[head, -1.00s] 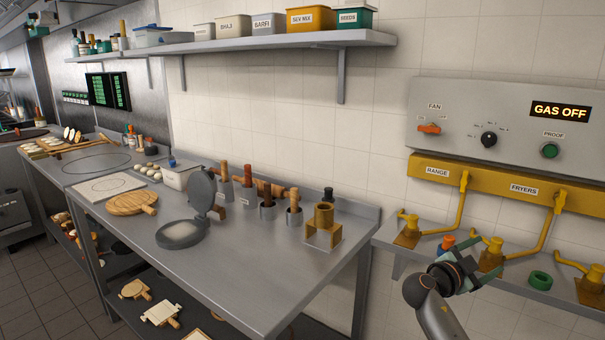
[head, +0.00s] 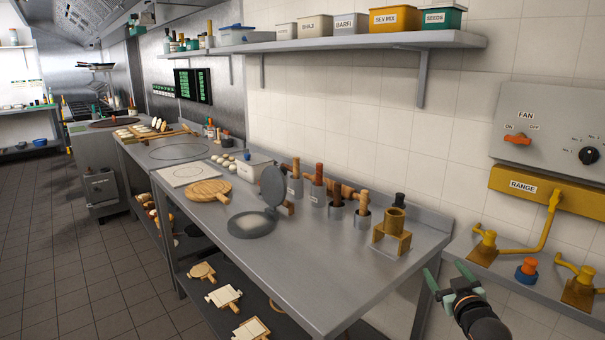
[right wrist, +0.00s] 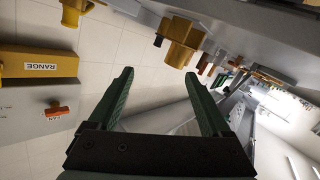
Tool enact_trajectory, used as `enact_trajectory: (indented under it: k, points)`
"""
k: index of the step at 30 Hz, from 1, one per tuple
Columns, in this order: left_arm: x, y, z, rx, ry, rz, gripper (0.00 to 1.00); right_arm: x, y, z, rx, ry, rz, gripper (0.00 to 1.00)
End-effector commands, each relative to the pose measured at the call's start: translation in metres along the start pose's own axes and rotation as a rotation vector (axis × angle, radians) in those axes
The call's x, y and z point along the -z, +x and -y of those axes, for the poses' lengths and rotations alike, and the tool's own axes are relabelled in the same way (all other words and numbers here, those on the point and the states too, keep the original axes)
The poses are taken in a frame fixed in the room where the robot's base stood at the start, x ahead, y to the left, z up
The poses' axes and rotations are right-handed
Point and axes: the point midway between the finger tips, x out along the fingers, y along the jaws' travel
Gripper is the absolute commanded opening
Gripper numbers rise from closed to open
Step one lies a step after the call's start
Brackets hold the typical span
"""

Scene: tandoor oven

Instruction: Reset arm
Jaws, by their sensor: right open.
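My right gripper (head: 449,282) shows at the lower right of the head view, in front of the gap between the steel table (head: 330,290) and the gas valve shelf (head: 540,290). Its two green fingers are apart with nothing between them. My left gripper is in neither view.
The table holds a brass press (head: 391,238), an open flat press (head: 254,222) and a round wooden board (head: 208,190). The yellow RANGE pipe (head: 545,188) and the fan panel (head: 555,130) are on the right. The table's front right part is clear.

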Motion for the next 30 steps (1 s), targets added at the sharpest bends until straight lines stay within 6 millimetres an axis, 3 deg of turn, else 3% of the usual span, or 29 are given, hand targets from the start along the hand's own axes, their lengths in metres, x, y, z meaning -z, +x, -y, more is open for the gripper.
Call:
enact_trajectory:
  k: [8,12,18,24,27,30]
  points:
    - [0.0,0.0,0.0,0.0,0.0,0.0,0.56,-0.113,-0.072,0.086,0.133,0.026,0.152,0.82]
    - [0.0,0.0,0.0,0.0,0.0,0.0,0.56,-0.172,-0.135,0.134,0.211,0.06,0.251,0.82]
    - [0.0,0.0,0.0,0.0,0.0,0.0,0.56,-0.234,-0.24,0.188,0.303,0.128,0.397,0.82]
    - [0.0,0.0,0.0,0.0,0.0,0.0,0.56,-0.263,-0.327,0.219,0.356,0.191,0.515,0.82]
    - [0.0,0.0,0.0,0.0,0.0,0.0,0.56,-0.268,-0.351,0.225,0.367,0.211,0.548,0.82]
    - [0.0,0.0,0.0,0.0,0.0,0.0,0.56,-0.27,-0.362,0.228,0.372,0.22,0.564,0.82]
